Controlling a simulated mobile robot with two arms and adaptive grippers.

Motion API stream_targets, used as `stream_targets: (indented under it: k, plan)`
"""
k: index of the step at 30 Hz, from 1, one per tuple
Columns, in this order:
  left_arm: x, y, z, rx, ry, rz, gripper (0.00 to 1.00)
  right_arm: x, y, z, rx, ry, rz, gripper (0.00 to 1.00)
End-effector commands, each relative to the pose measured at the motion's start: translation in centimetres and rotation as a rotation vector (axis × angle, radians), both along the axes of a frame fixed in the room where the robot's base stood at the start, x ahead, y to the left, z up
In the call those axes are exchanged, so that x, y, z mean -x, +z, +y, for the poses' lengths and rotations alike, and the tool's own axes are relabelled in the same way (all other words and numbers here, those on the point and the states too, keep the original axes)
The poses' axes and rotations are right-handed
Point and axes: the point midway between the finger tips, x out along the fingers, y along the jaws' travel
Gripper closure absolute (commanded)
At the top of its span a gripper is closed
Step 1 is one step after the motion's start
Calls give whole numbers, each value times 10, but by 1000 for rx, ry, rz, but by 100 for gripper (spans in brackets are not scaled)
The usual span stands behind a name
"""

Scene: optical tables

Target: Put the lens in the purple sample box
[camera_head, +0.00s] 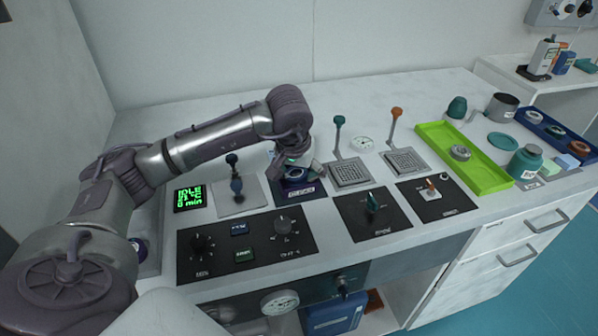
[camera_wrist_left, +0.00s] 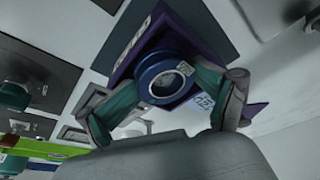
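The lens, a round piece with a dark blue ring (camera_wrist_left: 147,77) and a pale centre, sits between the fingers of my left gripper (camera_wrist_left: 166,82). The fingertips appear to touch the ring on both sides. The purple sample box (camera_wrist_left: 181,22) lies behind the lens in the left wrist view, and the lens overlaps its opening. In the head view my left gripper (camera_head: 298,162) is over the purple box (camera_head: 301,192), with the blue ring (camera_head: 296,174) just under the fingers. I cannot tell whether the lens touches the box floor. My right gripper is not in view.
Black control panels (camera_head: 258,255) lie in front. A lime green tray (camera_head: 433,133) with a round grey piece (camera_head: 460,153) is farther right.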

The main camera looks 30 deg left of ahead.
Motion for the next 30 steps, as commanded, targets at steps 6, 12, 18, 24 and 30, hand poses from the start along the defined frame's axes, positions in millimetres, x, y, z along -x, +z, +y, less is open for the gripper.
stream_targets:
  k: [6, 12, 18, 24, 30]
  plan:
    - [6, -7, 3, -10, 6, 30, 34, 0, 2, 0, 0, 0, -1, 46]
    - [7, 16, 2, -10, 5, 21, 34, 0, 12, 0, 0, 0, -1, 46]
    - [17, 64, -2, -9, 2, 10, 34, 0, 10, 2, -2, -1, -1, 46]
    - [27, 103, -7, -8, 2, 9, 34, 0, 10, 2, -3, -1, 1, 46]
    - [33, 122, -8, -8, 3, 10, 34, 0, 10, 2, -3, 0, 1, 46]
